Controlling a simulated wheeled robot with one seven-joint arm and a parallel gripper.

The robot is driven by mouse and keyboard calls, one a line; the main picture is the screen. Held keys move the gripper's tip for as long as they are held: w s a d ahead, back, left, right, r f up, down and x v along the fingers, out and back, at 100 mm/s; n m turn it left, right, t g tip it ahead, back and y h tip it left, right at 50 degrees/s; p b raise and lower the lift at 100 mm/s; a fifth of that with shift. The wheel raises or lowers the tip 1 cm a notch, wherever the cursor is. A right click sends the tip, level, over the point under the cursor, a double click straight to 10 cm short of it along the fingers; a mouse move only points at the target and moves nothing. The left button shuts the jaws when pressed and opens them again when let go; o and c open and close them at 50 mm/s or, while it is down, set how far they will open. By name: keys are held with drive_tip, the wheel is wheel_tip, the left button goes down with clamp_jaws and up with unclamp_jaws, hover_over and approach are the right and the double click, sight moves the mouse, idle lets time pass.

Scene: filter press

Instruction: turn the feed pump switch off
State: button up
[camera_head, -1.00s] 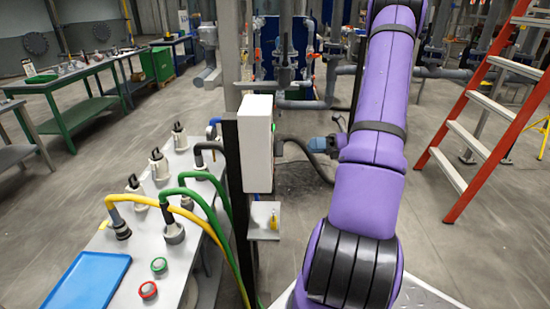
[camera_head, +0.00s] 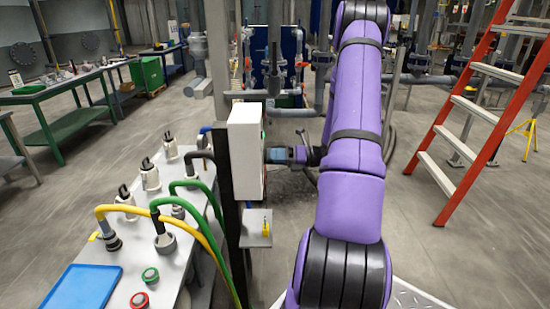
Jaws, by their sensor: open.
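A white control box (camera_head: 242,158) stands on a dark post, seen nearly edge-on. A small green light (camera_head: 263,135) shows on its right-hand side. The feed pump switch itself cannot be made out; that face is turned mostly away and my gripper covers part of it. My gripper (camera_head: 270,155) is at the right side of the box, below the green light, pointing left at its face. Its jaws are open with nothing visible between them. Whether they touch the box or sit around a switch cannot be told.
A bench at the left holds a blue tray (camera_head: 82,287), a green button (camera_head: 150,274), a red button (camera_head: 139,299) and yellow and green hoses. A small shelf (camera_head: 256,228) with a yellow item is below the box. A red ladder (camera_head: 470,110) stands right.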

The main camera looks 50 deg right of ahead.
drive_tip(key=shift+w+a, duration=0.15)
drive_tip(key=shift+w, duration=0.05)
clamp_jaws()
